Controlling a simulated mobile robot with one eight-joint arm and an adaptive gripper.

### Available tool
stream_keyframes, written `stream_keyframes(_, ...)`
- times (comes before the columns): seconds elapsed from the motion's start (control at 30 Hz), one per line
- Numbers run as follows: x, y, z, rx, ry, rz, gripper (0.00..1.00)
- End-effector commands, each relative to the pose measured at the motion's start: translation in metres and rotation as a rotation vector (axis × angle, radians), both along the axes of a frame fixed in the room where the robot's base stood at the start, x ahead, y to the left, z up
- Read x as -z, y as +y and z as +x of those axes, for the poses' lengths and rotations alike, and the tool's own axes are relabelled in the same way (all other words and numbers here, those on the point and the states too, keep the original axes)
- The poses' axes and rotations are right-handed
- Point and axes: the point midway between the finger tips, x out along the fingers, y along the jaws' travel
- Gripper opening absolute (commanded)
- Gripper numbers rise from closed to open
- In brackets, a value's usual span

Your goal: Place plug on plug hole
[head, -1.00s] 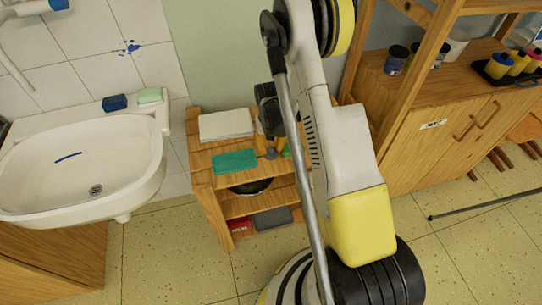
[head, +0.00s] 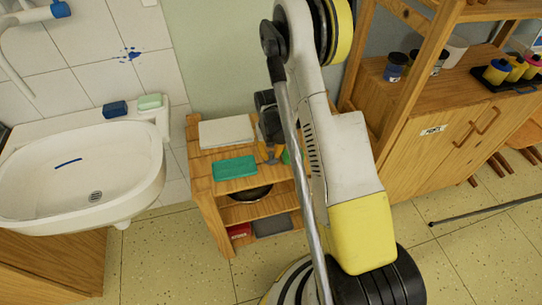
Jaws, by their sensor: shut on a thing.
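The white sink (head: 140,185) is at the left, with the metal plug hole (head: 95,196) in its basin, uncovered. My gripper (head: 270,153) is over the right side of the small wooden shelf's top, partly hidden behind my arm. Its orange fingers are shut on a small grey thing, which looks like the plug (head: 271,159). I cannot tell whether the plug is touching the shelf top. The gripper is well to the right of the sink.
A blue sponge (head: 115,109) and pale green soap (head: 150,101) lie on the sink's back ledge. A wooden cabinet (head: 415,165) stands at the right.

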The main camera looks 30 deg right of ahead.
Motion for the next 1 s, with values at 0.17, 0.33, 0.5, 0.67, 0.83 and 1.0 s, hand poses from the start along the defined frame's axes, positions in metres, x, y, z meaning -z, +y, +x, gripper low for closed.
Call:
stream_keyframes(0.17, -0.035, 0.0, 0.0, 0.0, 0.0, 0.0, 0.0)
stream_keyframes(0.33, -0.054, -0.026, -0.025, 0.004, 0.0, 0.0, 0.0)
stream_keyframes(0.5, -0.077, -0.052, -0.053, 0.005, 0.0, 0.0, 0.0)
stream_keyframes(0.67, -0.092, -0.071, -0.071, 0.003, 0.0, 0.0, 0.0)
stream_keyframes(0.83, -0.098, -0.081, -0.081, 0.001, 0.0, 0.0, 0.0)
stream_keyframes(1.0, -0.099, -0.082, -0.083, 0.0, 0.0, 0.0, 0.0)
